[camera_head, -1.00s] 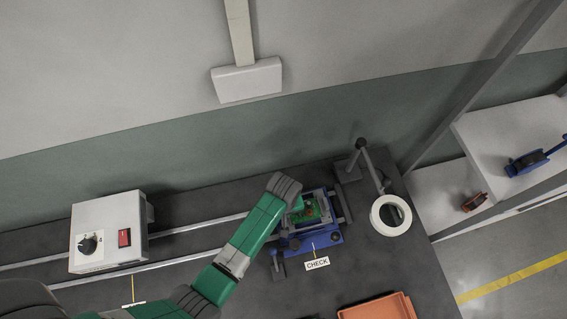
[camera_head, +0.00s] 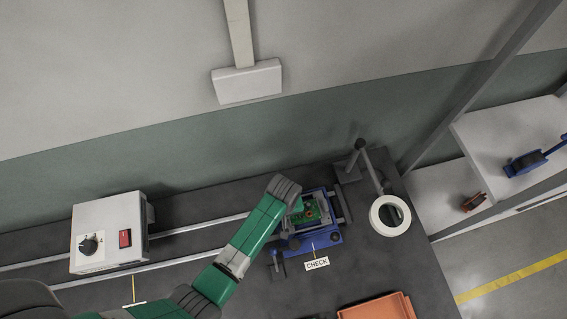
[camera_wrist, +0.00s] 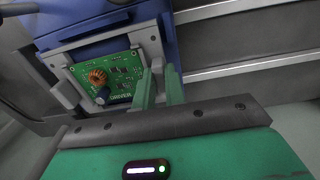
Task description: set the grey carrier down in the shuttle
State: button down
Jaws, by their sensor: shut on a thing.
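The grey carrier (camera_wrist: 100,50) is a frame around a green circuit board (camera_wrist: 122,72) marked DRIVER, with a copper coil and a dark cylinder. My gripper (camera_wrist: 160,76) is shut on the carrier's side, its two green fingers at the board's right in the wrist view. The blue shuttle (camera_wrist: 168,40) lies behind the carrier there. In the head view the board (camera_head: 309,211) shows over the shuttle (camera_head: 328,239), beside the end of my arm. I cannot tell whether the carrier touches the shuttle's bed. My fingertips are hidden in the head view.
Two rails (camera_head: 200,228) run left from the shuttle to a grey control box (camera_head: 108,232). A CHECK label (camera_head: 317,263) lies in front of the shuttle. A ring lamp (camera_head: 376,219) stands to the right. An orange tray (camera_head: 380,308) is at the front edge.

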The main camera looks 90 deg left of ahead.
jog(key=shift+f, duration=0.25)
dwell(0.4)
jog(key=shift+f, duration=0.25)
jog(key=c, duration=1.4)
grip_release()
jog(key=c, duration=0.3)
jog(key=shift+c, duration=0.2)
notch_tip(320, 180, up, 7)
jog(key=p, duration=0.7)
jog(key=shift+r, duration=0.15)
